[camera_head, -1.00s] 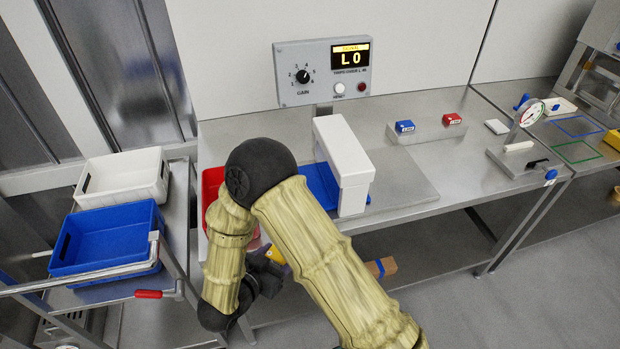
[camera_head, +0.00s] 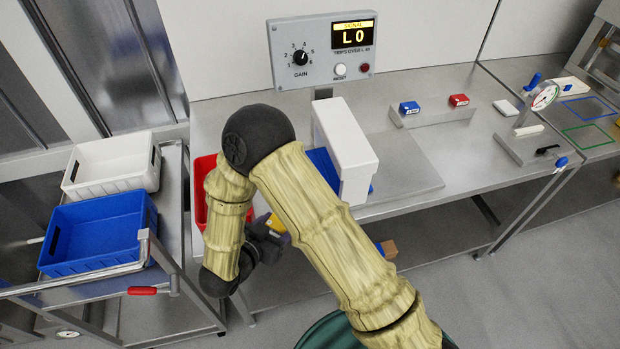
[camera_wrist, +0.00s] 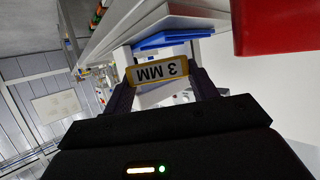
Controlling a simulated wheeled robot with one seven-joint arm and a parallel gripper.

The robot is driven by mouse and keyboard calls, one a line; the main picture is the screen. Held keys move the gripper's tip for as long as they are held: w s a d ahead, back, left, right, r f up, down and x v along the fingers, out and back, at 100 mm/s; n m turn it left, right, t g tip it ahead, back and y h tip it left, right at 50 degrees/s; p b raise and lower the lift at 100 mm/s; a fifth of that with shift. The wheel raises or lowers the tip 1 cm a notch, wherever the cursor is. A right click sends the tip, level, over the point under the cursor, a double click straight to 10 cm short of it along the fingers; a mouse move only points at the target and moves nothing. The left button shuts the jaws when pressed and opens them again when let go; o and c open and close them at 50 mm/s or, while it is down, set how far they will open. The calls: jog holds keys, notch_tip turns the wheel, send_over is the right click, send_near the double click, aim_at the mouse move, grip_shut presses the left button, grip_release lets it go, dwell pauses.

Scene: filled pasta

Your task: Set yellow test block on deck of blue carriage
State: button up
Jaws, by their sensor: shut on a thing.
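My gripper (camera_wrist: 160,85) is shut on the yellow test block (camera_wrist: 160,71), which shows a white "3 MM" label upside down in the wrist view. In the head view the yellow block (camera_head: 275,224) is a small patch at the bench's front edge, mostly hidden by my arm and gripper. The blue carriage (camera_head: 324,166) lies under the white arch housing, to the right of and beyond the block. My arm hides part of it. In the wrist view a blue plate (camera_wrist: 170,38), likely the carriage, shows beyond the block, apart from it.
A white arch housing (camera_head: 343,143) stands over the carriage. A red tray (camera_head: 203,185) is to its left, partly behind my arm. A signal panel (camera_head: 320,50) reads LO. Blue (camera_head: 410,107) and red (camera_head: 459,100) blocks sit on a rack. A trolley with bins (camera_head: 97,232) stands left.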

jog(key=w+d+p, duration=0.1)
jog(key=w+d, duration=0.1)
jog(key=w, duration=0.2)
jog(key=w+d+p, duration=0.2)
jog(key=w+d, duration=0.1)
jog(key=w, duration=0.2)
jog(key=w+d+p, duration=0.1)
jog(key=w+d, duration=0.1)
jog(key=w, duration=0.3)
jog(key=shift+d, duration=0.4)
jog(key=shift+p, duration=0.3)
jog(key=shift+w+d+f+p, duration=0.2)
jog(key=shift+w+f+p, duration=0.2)
jog(key=shift+f, duration=0.3)
jog(key=shift+w+d+f+p, duration=0.15)
jog(key=shift+w+f+p, duration=0.2)
jog(key=shift+f, duration=0.3)
jog(key=shift+s+a+f, duration=0.2)
jog(key=shift+f, duration=0.15)
jog(key=shift+s+d, duration=0.1)
